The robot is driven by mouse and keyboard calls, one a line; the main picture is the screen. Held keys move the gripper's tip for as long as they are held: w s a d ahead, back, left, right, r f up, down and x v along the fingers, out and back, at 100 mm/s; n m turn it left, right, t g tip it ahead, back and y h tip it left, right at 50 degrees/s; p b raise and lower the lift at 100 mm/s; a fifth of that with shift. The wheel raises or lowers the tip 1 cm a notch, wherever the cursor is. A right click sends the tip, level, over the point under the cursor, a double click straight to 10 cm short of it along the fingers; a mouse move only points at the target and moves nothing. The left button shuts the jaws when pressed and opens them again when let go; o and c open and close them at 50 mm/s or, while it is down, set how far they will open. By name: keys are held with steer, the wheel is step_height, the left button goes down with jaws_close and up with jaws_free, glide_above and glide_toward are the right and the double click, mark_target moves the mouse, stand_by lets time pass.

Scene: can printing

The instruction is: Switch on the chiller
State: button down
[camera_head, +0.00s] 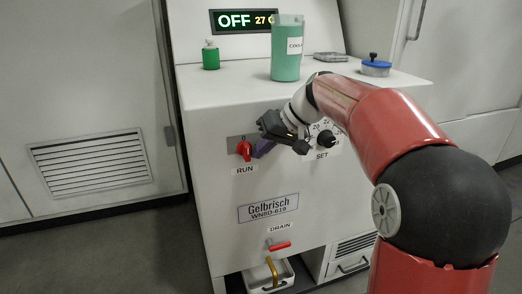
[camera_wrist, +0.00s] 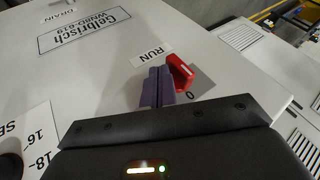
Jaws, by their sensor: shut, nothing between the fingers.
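The chiller (camera_head: 225,190) is a white cabinet with a display (camera_head: 243,20) that reads OFF and 27 in the head view. Its red RUN knob (camera_head: 244,149) sits on a grey plate with a 0 mark; it also shows in the wrist view (camera_wrist: 180,72). My gripper (camera_head: 260,149) is at the front panel, just right of the red knob. Its purple fingers (camera_wrist: 157,88) are shut with nothing between them. In the wrist view they are beside the knob; I cannot tell whether they touch it.
The SET dial (camera_head: 326,138) is right of my gripper. A red DRAIN handle (camera_head: 279,246) is below, over a tray. On top stand a green bottle (camera_head: 210,56), a coolant jug (camera_head: 287,55) and a blue-rimmed container (camera_head: 376,67). The panel left of the knob is clear.

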steer(key=shift+f+m+y+b, duration=0.3)
steer(key=shift+f+y+b, duration=0.1)
steer(key=shift+y+b, duration=0.5)
steer(key=shift+f+g+y+b, duration=0.15)
steer(key=shift+g+y+b, duration=0.3)
steer(key=shift+y, duration=0.25)
steer(key=shift+a+f+m+y+b, duration=0.1)
steer(key=shift+f+m+y+b, duration=0.25)
steer(key=shift+y+b, duration=0.6)
steer(key=shift+f+m+y+b, duration=0.35)
steer(key=shift+y+b, duration=0.5)
steer(key=shift+b, duration=0.2)
steer(key=shift+s+a+f+m+y+b, duration=0.15)
steer(key=shift+f+m+y+b, duration=0.1)
steer(key=shift+y+b, duration=0.6)
steer(key=shift+w+a+f+m+y+b, duration=0.1)
steer(key=shift+m+y+b, duration=0.15)
steer(key=shift+y+b, duration=0.6)
steer(key=shift+s+a+f+m+y+b, duration=0.2)
steer(key=shift+a+m+y+b, duration=0.25)
steer(key=shift+y+b, duration=0.6)
steer(key=shift+d, duration=0.1)
